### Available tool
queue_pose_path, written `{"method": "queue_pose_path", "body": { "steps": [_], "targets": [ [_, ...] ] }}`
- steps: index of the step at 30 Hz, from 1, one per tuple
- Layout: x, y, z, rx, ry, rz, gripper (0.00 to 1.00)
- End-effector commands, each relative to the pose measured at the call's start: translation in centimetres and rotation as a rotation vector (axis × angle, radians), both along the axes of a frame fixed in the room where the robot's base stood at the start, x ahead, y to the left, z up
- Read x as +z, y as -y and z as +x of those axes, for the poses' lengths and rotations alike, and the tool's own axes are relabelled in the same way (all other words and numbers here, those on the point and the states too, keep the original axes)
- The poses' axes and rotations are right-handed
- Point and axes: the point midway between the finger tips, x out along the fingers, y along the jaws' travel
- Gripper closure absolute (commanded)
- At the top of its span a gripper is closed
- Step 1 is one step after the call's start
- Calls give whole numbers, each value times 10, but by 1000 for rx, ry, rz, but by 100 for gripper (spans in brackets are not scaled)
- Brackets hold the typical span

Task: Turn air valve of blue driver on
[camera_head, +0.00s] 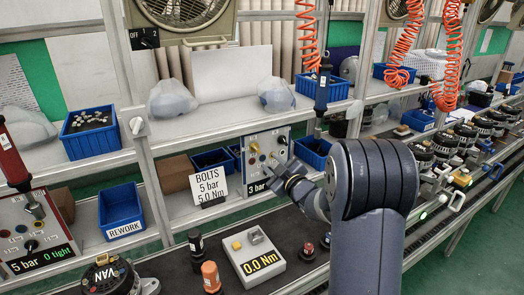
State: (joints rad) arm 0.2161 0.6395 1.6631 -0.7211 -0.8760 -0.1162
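The blue driver (322,92) hangs upright from an orange coiled hose at the back of the bench. Below it, left of centre, stands a light panel (249,143) with brass fittings and a dark display whose visible text begins with "3 ba"; the rest is covered. A small dark knob-like part (282,140) shows at the panel's upper right. My gripper (272,168) is in front of the panel's lower right part, its fingers pointing left and up. I cannot tell whether it touches the panel or whether its fingers are apart.
A sign reading "BOLTS 5 bar 5.0 Nm" (210,186) stands left of the panel. A torque tester (262,275) reading 0.0 Nm sits in front. A red driver (12,155) and another panel (15,215) are far left. A blue REWORK bin (121,210) stands nearby.

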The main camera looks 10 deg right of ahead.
Motion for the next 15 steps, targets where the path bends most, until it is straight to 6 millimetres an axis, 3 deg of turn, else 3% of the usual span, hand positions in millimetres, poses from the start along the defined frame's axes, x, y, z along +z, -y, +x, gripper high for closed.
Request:
{"method": "queue_pose_path", "body": {
  "steps": [9,15],
  "targets": [
    [2,-18,55,-1,-2,0,68],
    [1,-24,73,-1,-2,0,68]
  ]
}}
